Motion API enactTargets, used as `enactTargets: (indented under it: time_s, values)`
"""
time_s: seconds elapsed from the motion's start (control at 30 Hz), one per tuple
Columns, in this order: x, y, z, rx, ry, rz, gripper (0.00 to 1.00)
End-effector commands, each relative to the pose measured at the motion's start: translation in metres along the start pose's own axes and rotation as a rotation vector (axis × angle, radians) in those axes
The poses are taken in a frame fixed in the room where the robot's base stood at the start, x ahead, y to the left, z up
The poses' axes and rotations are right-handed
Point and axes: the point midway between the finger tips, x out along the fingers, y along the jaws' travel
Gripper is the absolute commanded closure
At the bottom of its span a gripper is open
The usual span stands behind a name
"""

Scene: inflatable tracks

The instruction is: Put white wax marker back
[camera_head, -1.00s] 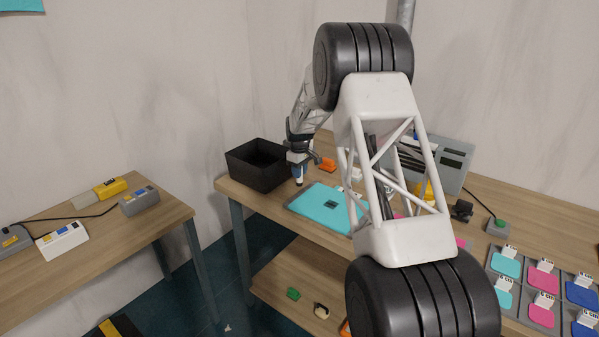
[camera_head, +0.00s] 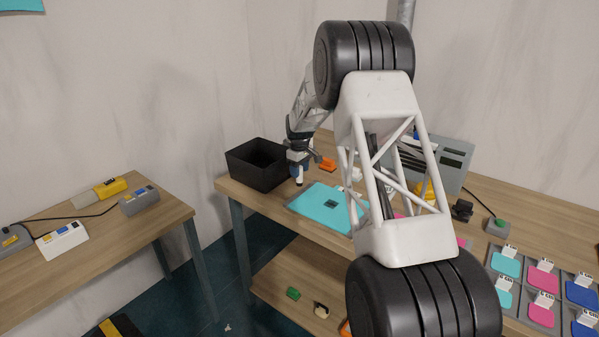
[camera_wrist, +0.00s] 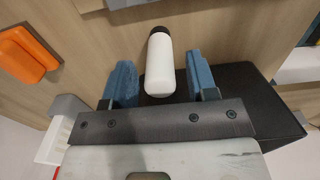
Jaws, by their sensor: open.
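The white wax marker (camera_wrist: 160,66), a white cylinder with a dark far end, lies between the two blue fingers of my gripper (camera_wrist: 161,72) in the wrist view. There are gaps on both sides, so the open fingers do not clamp it. In the head view my gripper (camera_head: 299,169) is over the back left of the workbench, beside the black bin (camera_head: 238,172). The pale marker (camera_head: 299,181) shows just below the fingers, roughly upright. Whether its lower end touches the tabletop is hard to tell.
A teal board (camera_head: 322,205) lies just right of my gripper. An orange piece (camera_head: 327,164) lies behind it. A grey slotted holder (camera_head: 452,160) stands at the back right. A tray of coloured pads (camera_head: 524,285) is at the right. A second table (camera_head: 125,245) is at the left.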

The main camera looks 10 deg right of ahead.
Motion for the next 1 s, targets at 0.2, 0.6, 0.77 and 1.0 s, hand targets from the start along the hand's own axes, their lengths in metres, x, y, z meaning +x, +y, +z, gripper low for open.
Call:
enactTargets:
  time_s: [0.2, 0.6, 0.77, 1.0]
  values:
    - [-0.027, 0.0, 0.0, 0.0, 0.002, 0.002, 0.47]
    - [-0.088, 0.0, 0.0, 0.0, 0.001, 0.001, 0.47]
    - [-0.105, 0.0, 0.0, 0.0, 0.001, 0.001, 0.47]
    - [-0.115, 0.0, 0.0, 0.0, 0.0, 0.0, 0.47]
